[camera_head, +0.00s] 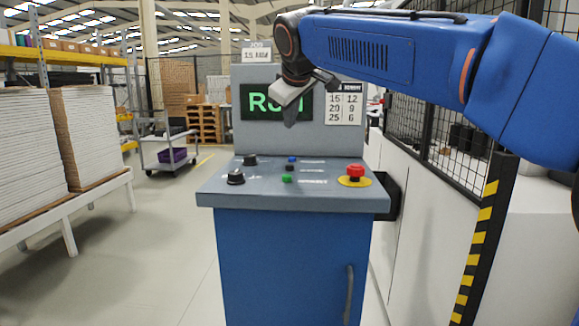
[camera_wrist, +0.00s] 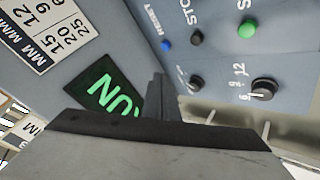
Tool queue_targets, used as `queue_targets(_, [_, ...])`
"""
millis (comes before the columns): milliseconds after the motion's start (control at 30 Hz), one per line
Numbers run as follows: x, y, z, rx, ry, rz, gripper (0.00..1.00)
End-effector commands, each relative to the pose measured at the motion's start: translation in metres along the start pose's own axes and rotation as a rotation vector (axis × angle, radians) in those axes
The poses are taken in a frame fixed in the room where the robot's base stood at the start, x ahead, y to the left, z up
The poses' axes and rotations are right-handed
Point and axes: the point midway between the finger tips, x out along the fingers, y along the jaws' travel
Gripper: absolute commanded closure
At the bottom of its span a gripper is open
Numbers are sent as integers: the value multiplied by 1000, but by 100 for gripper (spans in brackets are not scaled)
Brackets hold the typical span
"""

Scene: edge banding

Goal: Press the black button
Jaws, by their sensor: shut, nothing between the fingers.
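The black button (camera_head: 289,168) is on the console's sloped panel, between a blue button (camera_head: 291,159) and a green button (camera_head: 287,179). In the wrist view the black button (camera_wrist: 197,37) shows beside the word STOP, with the blue button (camera_wrist: 167,45) to its left and the green one (camera_wrist: 247,28) to its right. My gripper (camera_head: 290,117) is shut and empty, in front of the screen and above the buttons, apart from the panel. Its fingers show in the wrist view (camera_wrist: 160,95), lower in the picture than the black button.
Two black knobs (camera_head: 236,177) (camera_head: 250,160) are left of the buttons. A red mushroom button (camera_head: 355,174) on a yellow disc is at the right. The upright screen (camera_head: 247,102) behind the panel shows green letters. A mesh fence (camera_head: 440,130) stands at the right.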

Motion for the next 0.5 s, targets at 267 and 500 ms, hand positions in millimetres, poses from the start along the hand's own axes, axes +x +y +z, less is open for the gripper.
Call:
queue_targets(267, [14, -10, 11, 0, -2, -1, 100])
queue_targets(500, [34, -25, 26, -1, -2, 0, 100])
